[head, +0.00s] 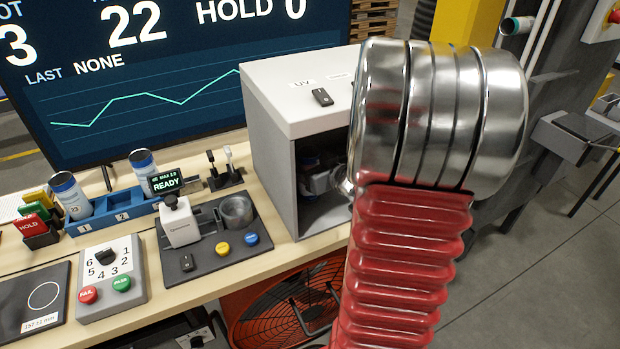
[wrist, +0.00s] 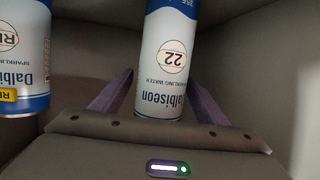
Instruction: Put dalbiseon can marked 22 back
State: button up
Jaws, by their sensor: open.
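The dalbiseon can marked 22 (wrist: 172,60) is white with a blue band, and its lettering looks upside down in the wrist view. It stands between the two spread fingers of my gripper (wrist: 160,98), which is open around it. Whether a finger touches it is unclear. In the head view my gripper (head: 320,180) is inside the grey UV box (head: 270,150), in shadow and partly hidden by my arm. A blue rack (head: 120,212) with slots labelled 1 and 2 is on the bench at left.
Another Dalbiseon can (wrist: 22,55) with a yellow label stands beside can 22. A fixture (head: 205,235) and a dial box (head: 110,275) sit left of the UV box.

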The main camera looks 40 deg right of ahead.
jog(key=shift+w+f, duration=0.15)
jog(key=shift+w, duration=0.3)
jog(key=c, duration=1.2)
jog(key=shift+d, duration=0.1)
notch_tip(320, 180, up, 7)
jog(key=s+d, duration=0.4)
jog(key=s, duration=0.5)
jog(key=s+d, duration=0.5)
jog(key=s, duration=0.3)
jog(key=shift+s+d, duration=0.25)
jog(key=shift+s, duration=0.1)
